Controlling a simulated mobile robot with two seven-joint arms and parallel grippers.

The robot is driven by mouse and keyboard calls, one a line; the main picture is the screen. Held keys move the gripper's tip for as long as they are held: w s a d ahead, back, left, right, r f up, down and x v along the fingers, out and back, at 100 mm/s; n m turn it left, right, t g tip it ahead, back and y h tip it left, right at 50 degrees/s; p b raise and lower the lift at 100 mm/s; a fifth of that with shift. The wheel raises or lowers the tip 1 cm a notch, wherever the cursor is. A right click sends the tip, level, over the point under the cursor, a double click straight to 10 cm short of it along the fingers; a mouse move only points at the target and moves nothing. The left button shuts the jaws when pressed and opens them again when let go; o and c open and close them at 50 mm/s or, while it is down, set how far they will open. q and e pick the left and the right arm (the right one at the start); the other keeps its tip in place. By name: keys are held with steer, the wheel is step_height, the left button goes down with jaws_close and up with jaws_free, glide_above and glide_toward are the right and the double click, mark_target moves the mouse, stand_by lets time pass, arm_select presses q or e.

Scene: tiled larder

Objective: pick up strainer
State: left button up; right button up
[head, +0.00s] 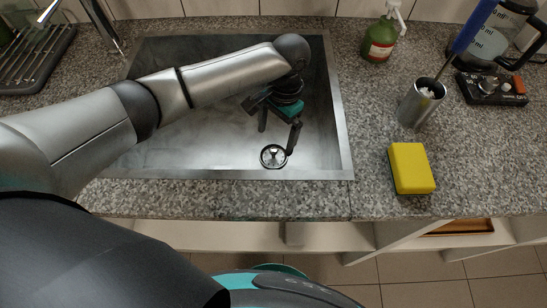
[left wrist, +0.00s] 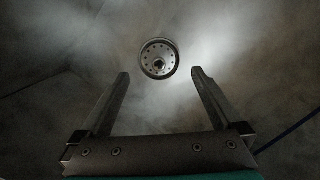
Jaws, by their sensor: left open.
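The strainer (head: 273,156) is a small round metal piece with holes and a central knob, lying at the drain on the floor of the sink (head: 190,150). In the left wrist view the strainer (left wrist: 158,59) shows just beyond the fingertips, centred between them. My left gripper (head: 277,142) is inside the sink, pointing down above the strainer. Its two fingers (left wrist: 160,74) are apart with nothing between them. In the head view one finger overlaps the strainer's right edge. I cannot tell the exact height of the fingertips above it. My right gripper is not in view.
A yellow sponge (head: 411,168), a metal cup (head: 420,104) holding a blue-handled brush and a green soap bottle (head: 382,38) stand right of the sink. A scale (head: 492,88) with a glass jug is at the far right. A dish rack (head: 35,60) is at left.

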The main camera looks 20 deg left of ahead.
mark_target(274, 149)
arm_select(q)
steer(key=shift+s+f, duration=0.15)
steer(key=shift+f, duration=0.7)
steer(key=f, duration=0.1)
steer(key=f+b, duration=0.2)
steer(key=shift+s+a+f, duration=0.15)
steer(key=shift+s+f, duration=0.15)
steer(key=shift+f, duration=0.5)
steer(key=c, duration=0.3)
steer(key=shift+r, duration=0.1)
steer(key=c, duration=0.7)
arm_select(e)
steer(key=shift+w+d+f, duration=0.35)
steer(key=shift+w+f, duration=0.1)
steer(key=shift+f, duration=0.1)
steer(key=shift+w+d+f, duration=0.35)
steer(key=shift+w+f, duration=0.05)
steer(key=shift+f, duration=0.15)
